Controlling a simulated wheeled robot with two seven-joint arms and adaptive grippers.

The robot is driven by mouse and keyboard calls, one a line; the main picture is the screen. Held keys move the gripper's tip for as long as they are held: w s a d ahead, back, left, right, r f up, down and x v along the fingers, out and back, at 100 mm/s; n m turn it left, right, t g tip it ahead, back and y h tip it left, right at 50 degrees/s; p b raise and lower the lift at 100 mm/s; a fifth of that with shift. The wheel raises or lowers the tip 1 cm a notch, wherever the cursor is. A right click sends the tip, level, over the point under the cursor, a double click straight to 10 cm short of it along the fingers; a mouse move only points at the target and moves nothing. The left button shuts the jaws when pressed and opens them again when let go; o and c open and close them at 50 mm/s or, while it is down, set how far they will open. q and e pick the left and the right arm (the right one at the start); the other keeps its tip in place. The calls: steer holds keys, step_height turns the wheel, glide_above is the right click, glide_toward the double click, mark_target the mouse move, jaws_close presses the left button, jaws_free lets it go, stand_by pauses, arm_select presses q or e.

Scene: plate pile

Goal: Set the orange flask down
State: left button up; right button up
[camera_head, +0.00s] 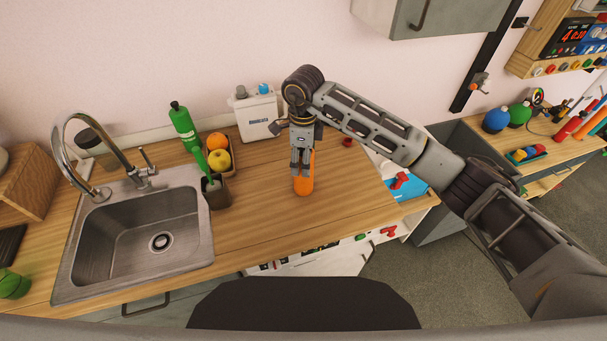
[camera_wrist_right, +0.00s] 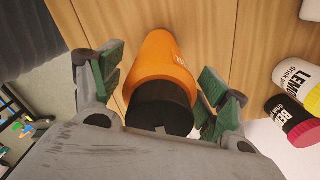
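The orange flask (camera_head: 303,184) is upright or nearly so over the wooden worktop, right of the sink. My right gripper (camera_head: 301,163) reaches down on it from above. In the right wrist view the flask (camera_wrist_right: 163,62) has a black cap (camera_wrist_right: 160,108) towards the camera. My left gripper is not in view.
The worktop (camera_head: 255,230) is clear in front of the flask. The sink (camera_head: 145,240), a fruit holder (camera_head: 228,170), a green bottle (camera_head: 183,125) and a white container (camera_head: 255,115) stand left and behind. Labelled bottles (camera_wrist_right: 298,90) show right in the wrist view.

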jaws_close()
steer(key=shift+r, duration=0.1)
stand_by(0.4)
steer(key=shift+r+b, duration=1.1)
steer(key=shift+r, duration=3.9)
